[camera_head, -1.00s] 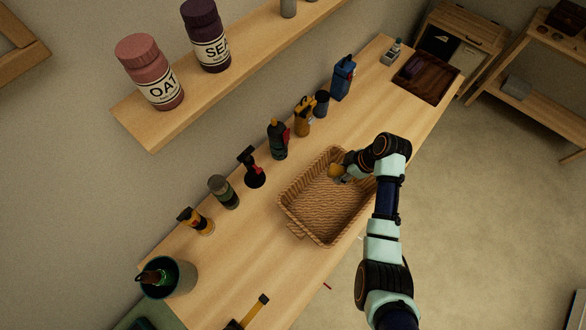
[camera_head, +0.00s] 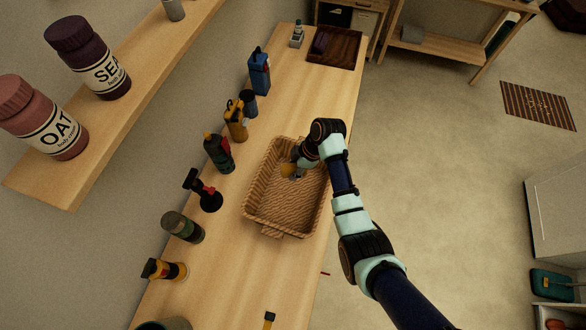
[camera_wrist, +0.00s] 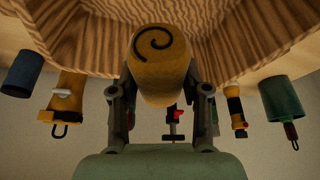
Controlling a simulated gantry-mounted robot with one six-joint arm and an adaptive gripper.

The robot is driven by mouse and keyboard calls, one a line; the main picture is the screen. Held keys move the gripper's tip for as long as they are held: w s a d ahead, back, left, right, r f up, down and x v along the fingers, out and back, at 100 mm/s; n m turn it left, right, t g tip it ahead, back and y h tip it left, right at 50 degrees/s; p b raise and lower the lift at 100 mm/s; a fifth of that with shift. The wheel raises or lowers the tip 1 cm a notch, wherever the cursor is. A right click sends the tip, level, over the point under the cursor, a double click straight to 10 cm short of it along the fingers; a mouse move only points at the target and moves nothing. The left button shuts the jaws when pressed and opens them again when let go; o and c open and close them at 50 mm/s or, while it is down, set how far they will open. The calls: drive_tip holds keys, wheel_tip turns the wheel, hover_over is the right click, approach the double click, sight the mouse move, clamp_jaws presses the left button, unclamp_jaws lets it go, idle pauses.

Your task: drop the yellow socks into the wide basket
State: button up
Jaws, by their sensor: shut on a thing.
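The wide basket (camera_head: 255,205) is a woven tan tray-like basket on the wooden workbench. My gripper (camera_head: 292,168) is over the far part of the basket, low near its inside. In the wrist view my gripper (camera_wrist: 163,95) is shut on the rolled yellow socks (camera_wrist: 160,62), which show a dark spiral on their end. The socks also show as a small yellow patch in the head view (camera_head: 288,171). The woven basket wall (camera_wrist: 230,35) fills the upper part of the wrist view. I cannot tell whether the socks touch the basket.
Several bottles and tools stand in a row along the wall side of the bench (camera_head: 180,310), including a green bottle (camera_head: 218,152) and a blue container (camera_head: 259,72). A dark wooden tray (camera_head: 335,48) lies at the far end. A shelf with jars (camera_head: 60,130) hangs at left.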

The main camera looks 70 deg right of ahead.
drive_tip(key=o, duration=1.2)
drive_tip(key=shift+r, duration=0.1)
drive_tip(key=v, duration=1.2)
